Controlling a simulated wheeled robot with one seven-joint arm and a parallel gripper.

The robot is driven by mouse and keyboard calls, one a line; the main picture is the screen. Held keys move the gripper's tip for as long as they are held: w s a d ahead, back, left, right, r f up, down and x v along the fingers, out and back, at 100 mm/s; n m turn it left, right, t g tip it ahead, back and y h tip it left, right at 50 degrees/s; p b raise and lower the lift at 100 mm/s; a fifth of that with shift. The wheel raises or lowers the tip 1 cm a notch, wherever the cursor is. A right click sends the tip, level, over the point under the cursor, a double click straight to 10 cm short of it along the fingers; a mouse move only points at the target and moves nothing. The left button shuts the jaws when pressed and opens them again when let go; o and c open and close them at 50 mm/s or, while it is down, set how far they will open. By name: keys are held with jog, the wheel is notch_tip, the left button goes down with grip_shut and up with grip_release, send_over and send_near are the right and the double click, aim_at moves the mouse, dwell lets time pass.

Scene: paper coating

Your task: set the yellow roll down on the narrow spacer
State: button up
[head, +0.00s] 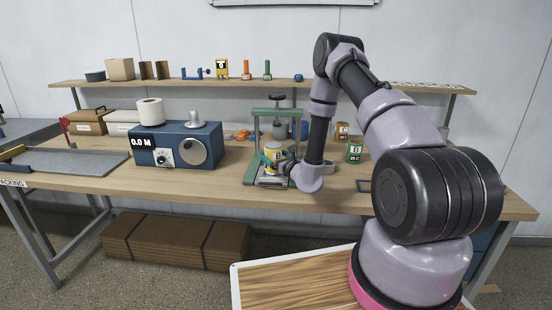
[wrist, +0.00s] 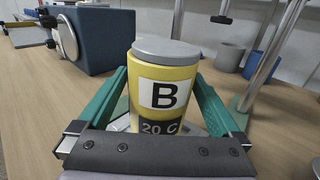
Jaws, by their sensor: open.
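The yellow roll (wrist: 165,88), a yellow cylinder with a grey top and a "B" and "20 C" label, stands upright between the fingers of my gripper (wrist: 160,80). It also shows in the head view (head: 272,152), low in a green press frame (head: 256,125). My gripper (head: 268,160) is open, with one teal finger on each side of the roll. Whether either finger touches it I cannot tell. A pale flat piece (wrist: 118,126) shows low beside the roll; I cannot tell whether it is the narrow spacer. The roll's bottom edge is hidden by my gripper.
A blue box with a dial (head: 176,147) stands left of the press on the wooden bench (head: 225,186). An orange can (head: 342,131) and a green can (head: 355,151) stand to the right. A shelf (head: 190,82) with small tools runs behind. The bench front between box and press is clear.

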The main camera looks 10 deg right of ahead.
jog(key=v, duration=1)
jog(key=s+a+r+n+g+y, duration=0.25)
jog(key=a+r+n+y, duration=0.2)
jog(key=r, duration=0.45)
jog(key=s+a+r+n+g+y, duration=0.1)
jog(key=a+r+n+g+y, duration=0.3)
jog(key=r, duration=0.4)
jog(key=s+a+r+n+g+y, duration=0.1)
jog(key=s+a+r+n+g, duration=0.25)
jog(key=s+r+n, duration=0.2)
jog(key=s+a+r+n+g, duration=0.2)
jog(key=s+r+n+g, duration=0.2)
jog(key=s+r+g, duration=0.15)
jog(key=s+d+r+n+h, duration=0.1)
jog(key=s+d+n+h, duration=0.1)
jog(key=s+n+h, duration=0.3)
jog(key=s+d+r+n+h, duration=0.2)
jog(key=s+d, duration=0.1)
jog(key=s, duration=0.4)
jog(key=s+d+r+n+t+h, duration=0.2)
jog(key=s+d+r+t+h, duration=0.2)
jog(key=d, duration=0.7)
notch_tip(320, 180, up, 2)
jog(key=t+h, duration=0.2)
jog(key=h, duration=0.1)
jog(key=shift+s+r+n, duration=0.2)
jog(key=shift+r+n, duration=0.05)
jog(key=shift+n, duration=0.05)
